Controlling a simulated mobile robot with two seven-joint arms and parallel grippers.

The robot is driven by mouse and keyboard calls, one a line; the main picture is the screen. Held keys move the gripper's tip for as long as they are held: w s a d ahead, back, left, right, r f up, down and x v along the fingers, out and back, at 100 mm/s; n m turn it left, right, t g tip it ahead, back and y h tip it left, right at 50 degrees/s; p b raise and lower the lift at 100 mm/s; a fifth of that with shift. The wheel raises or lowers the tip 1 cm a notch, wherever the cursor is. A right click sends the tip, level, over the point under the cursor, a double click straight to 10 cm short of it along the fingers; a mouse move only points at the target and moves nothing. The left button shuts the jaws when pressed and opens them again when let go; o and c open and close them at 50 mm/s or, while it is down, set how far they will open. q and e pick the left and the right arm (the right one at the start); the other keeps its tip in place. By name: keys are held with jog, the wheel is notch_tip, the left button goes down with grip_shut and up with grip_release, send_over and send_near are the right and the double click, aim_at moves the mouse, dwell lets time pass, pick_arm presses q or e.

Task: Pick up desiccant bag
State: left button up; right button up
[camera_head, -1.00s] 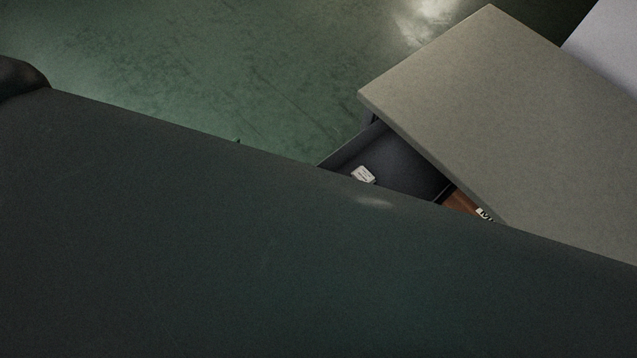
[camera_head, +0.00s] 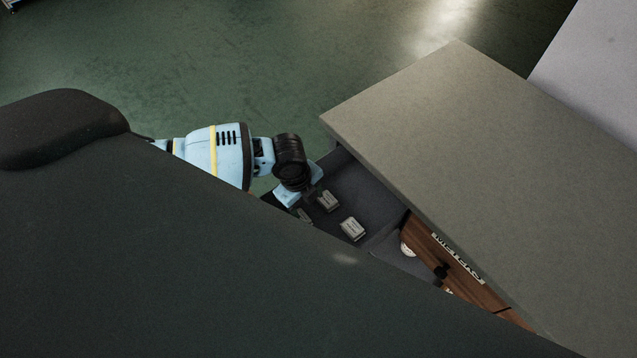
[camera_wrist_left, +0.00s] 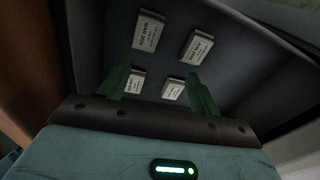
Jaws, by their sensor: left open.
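Several small pale packets with dark print, apparently the desiccant bags, lie in an open dark drawer (camera_head: 362,185). In the head view one bag (camera_head: 353,228) lies nearest the wooden front, another bag (camera_head: 328,201) lies beside my left gripper, and a third is partly hidden. The left wrist view shows two farther bags, one at left (camera_wrist_left: 148,31) and one at right (camera_wrist_left: 198,47). Two nearer bags, at left (camera_wrist_left: 134,82) and right (camera_wrist_left: 173,89), show between the fingers. My left gripper (camera_wrist_left: 161,88) is open, above the drawer, with nothing held. My right gripper is not in view.
A grey countertop (camera_head: 450,140) overhangs the drawer on the right. A wooden drawer front (camera_head: 462,272) with a dark knob and a label is beside it. A large dark surface covers the lower left foreground. Green floor (camera_head: 250,70) lies clear behind.

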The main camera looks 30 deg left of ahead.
pick_arm(q)
jog(key=shift+s+a+f+m+g+y, duration=0.5)
jog(key=shift+s+a+m+g+y, duration=0.1)
jog(key=shift+s+a+y, duration=0.15)
jog(key=shift+f, duration=1.2)
jog(key=shift+d+f+b, duration=0.15)
jog(key=shift+d+f, duration=0.05)
jog(key=shift+f, duration=0.7)
jog(key=shift+d+f+b, duration=0.15)
jog(key=shift+d+f, duration=0.05)
jog(key=shift+f, duration=0.75)
jog(key=shift+d+f+b, duration=0.15)
jog(key=shift+d+f, duration=0.05)
jog(key=shift+f, duration=0.7)
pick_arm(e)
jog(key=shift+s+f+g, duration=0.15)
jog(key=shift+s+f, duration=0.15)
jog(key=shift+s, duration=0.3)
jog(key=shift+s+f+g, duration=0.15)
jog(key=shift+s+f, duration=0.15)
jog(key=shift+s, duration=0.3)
pick_arm(q)
jog(key=shift+c, duration=0.3)
jog(key=c, duration=1)
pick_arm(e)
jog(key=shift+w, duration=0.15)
pick_arm(q)
jog(key=shift+r, duration=0.1)
